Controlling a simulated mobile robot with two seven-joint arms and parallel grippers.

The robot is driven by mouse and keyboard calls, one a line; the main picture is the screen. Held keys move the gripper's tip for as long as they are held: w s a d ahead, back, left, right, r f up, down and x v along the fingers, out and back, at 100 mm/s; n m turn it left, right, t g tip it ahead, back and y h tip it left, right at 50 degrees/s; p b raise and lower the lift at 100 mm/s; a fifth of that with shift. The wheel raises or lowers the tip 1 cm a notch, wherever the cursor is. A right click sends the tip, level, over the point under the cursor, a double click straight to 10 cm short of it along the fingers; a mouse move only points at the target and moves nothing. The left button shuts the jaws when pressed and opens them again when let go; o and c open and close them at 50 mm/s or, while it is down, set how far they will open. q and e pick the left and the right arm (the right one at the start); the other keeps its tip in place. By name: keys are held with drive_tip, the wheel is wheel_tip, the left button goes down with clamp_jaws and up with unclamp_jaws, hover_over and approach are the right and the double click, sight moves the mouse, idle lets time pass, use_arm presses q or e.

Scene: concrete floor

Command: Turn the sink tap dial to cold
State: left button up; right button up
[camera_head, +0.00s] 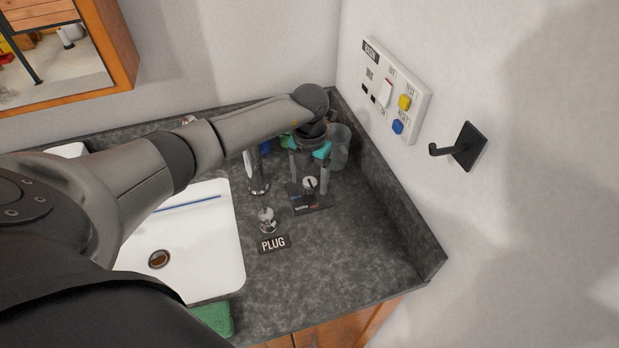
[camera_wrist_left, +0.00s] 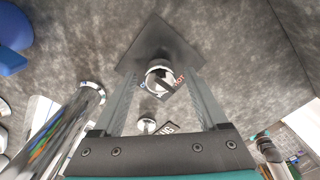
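The tap dial (camera_head: 310,184) is a small chrome knob on a dark plate (camera_head: 318,204) with a blue and a red mark, on the counter right of the tap. In the left wrist view the dial (camera_wrist_left: 161,80) shows between my fingers, with a dark bar across its top. Which mark the bar points at is unclear. My left gripper (camera_head: 309,182) points down over the dial, its teal-based fingers apart, one on each side. In the left wrist view the gripper (camera_wrist_left: 162,78) looks open, with narrow gaps beside the knob. My right gripper is not in view.
The chrome tap (camera_head: 257,175) stands close left of the gripper. A chrome plug knob (camera_head: 267,220) and PLUG label (camera_head: 273,243) are in front. A grey cup (camera_head: 339,147) stands behind. The white sink (camera_head: 215,245) is left. The front right counter is clear.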

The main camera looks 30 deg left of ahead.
use_arm(q)
clamp_jaws()
idle(0.4)
drive_tip(key=shift+m, duration=0.4)
drive_tip(key=m+b, duration=0.1)
drive_tip(key=m, duration=0.2)
drive_tip(key=shift+b, duration=0.4)
drive_tip(key=m+b, duration=0.2)
drive_tip(key=m, duration=0.3)
drive_tip(key=shift+b, duration=0.3)
drive_tip(key=m+b, duration=0.2)
drive_tip(key=m, duration=0.3)
drive_tip(key=m+b, duration=0.1)
drive_tip(key=m, duration=0.3)
drive_tip(key=shift+b, duration=0.35)
drive_tip(key=shift+r+m, duration=0.1)
drive_tip(key=shift+m, duration=0.2)
